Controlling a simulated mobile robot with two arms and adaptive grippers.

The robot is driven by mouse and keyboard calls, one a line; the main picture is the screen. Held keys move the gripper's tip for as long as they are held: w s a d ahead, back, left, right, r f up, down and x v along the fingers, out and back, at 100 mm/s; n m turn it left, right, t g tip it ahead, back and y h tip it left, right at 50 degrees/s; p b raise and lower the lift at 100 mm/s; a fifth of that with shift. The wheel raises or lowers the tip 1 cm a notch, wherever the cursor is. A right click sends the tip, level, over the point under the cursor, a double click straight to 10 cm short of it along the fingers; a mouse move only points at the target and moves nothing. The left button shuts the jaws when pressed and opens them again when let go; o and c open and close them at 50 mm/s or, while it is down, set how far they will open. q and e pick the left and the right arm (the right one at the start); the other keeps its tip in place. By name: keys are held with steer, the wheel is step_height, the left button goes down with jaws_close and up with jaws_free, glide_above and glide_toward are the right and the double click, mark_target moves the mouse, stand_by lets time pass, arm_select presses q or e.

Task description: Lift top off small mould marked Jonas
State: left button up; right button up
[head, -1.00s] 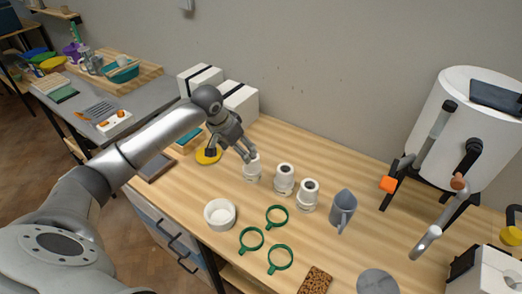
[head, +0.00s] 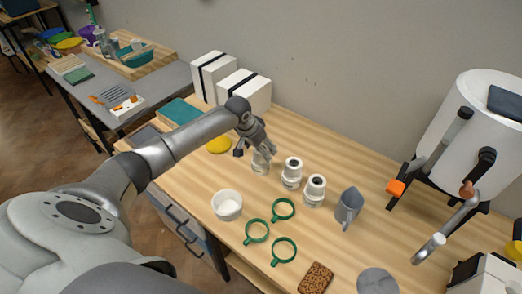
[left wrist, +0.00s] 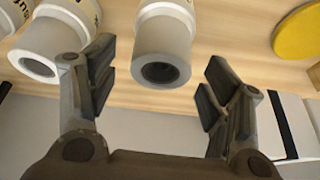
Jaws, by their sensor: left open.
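Three white moulds with grey tops stand in a row on the wooden table: a left one (head: 260,167), a middle one (head: 292,174) and a right one (head: 314,191). My left gripper (left wrist: 158,72) is open at the left mould, partly covering it in the head view. In the left wrist view that mould's grey top (left wrist: 163,48), with a dark round hole, lies between the spread fingers, with gaps on both sides. A neighbouring mould (left wrist: 48,45) stands left of the fingers there. Its lettering is only partly visible; I cannot read a name. My right gripper is not in view.
A white bowl (head: 227,205), several green rings (head: 256,231), a grey jug (head: 348,206) and a cork mat (head: 316,278) lie in front and right. A yellow disc (head: 218,145) and white boxes (head: 214,74) are behind left. A white kiln (head: 472,125) stands right.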

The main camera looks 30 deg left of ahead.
arm_select(q)
steer(key=shift+w+f, duration=0.25)
steer(key=shift+f, duration=0.35)
steer(key=c, duration=1.1)
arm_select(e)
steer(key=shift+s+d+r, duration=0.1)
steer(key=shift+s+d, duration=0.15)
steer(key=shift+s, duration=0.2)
arm_select(q)
steer(key=shift+r, duration=0.1)
